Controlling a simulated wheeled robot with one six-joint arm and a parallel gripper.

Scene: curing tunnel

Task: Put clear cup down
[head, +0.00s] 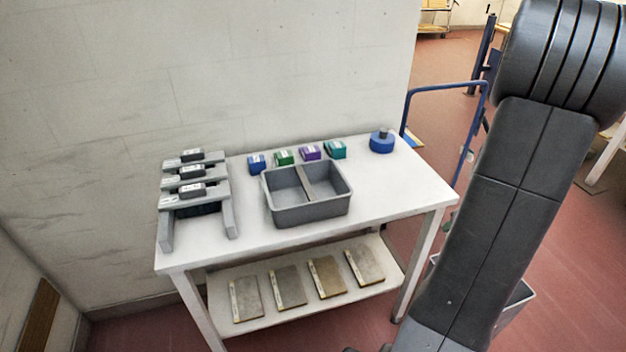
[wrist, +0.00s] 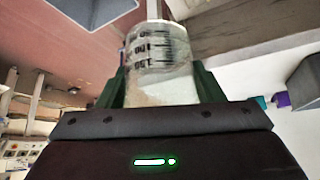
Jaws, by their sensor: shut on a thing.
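A clear cup (wrist: 160,48) with dark markings on its side is between the dark green fingers of my gripper (wrist: 162,88) in the wrist view. The fingers are shut on it from both sides. The cup's lower part holds or shows something pale; I cannot tell what. In the head view my arm crosses the right side, and neither the gripper nor the cup shows there.
A white table (head: 400,187) holds a grey two-compartment bin (head: 309,212), several small coloured boxes (head: 310,152), a blue round object (head: 381,144) and a grey rack (head: 228,214). Several flat panels (head: 288,287) lie on its lower shelf. The table's right front top is clear. A blue-railed cart (head: 447,88) stands behind.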

